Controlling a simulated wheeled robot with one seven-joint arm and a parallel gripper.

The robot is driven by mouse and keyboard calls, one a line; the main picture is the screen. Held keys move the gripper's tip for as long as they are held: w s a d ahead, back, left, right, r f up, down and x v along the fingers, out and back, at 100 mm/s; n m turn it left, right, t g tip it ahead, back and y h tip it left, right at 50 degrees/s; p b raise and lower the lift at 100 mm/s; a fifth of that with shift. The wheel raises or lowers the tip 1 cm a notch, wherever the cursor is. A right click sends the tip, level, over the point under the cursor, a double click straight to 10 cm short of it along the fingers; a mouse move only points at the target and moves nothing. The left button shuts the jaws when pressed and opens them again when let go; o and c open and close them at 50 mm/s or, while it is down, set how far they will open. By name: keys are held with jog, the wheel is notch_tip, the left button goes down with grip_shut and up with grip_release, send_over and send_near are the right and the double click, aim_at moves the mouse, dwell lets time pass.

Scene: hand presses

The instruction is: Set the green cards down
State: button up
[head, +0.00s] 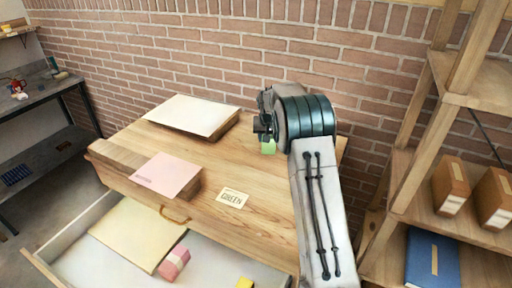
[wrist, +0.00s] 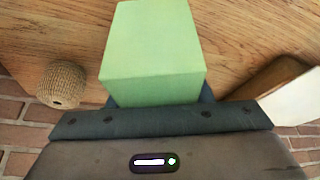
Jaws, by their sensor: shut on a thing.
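The green cards (head: 268,147) form a small light-green block under my gripper (head: 262,134), near the back right of the wooden chest top (head: 200,155). In the wrist view the green cards (wrist: 150,50) fill the top middle, in front of the dark gripper bar (wrist: 160,118). My gripper is shut on them. I cannot tell whether their underside touches the wood. A cream label reading GREEN (head: 232,198) lies flat on the chest top, left of and nearer than the cards, with bare wood between. My arm hides part of the chest's right side.
A pink-topped stack (head: 168,175) and a larger cream-topped stack (head: 194,115) stand on the chest. The open drawer (head: 75,245) holds a cream sheet, a pink block (head: 174,262) and a yellow piece (head: 245,283). A twine spool (wrist: 62,84) shows in the wrist view. A wooden shelf (head: 478,225) stands right.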

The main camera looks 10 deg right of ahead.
aim_at(257, 154)
jog(key=a+f, duration=0.1)
jog(key=w+a, duration=0.1)
jog(key=w+a+f+p, duration=0.1)
jog(key=a, duration=0.1)
jog(key=shift+w+f, duration=0.15)
jog(key=shift+f, duration=0.2)
jog(key=shift+f+p, duration=0.6)
jog(key=shift+f, duration=1.55)
jog(key=o, duration=1.2)
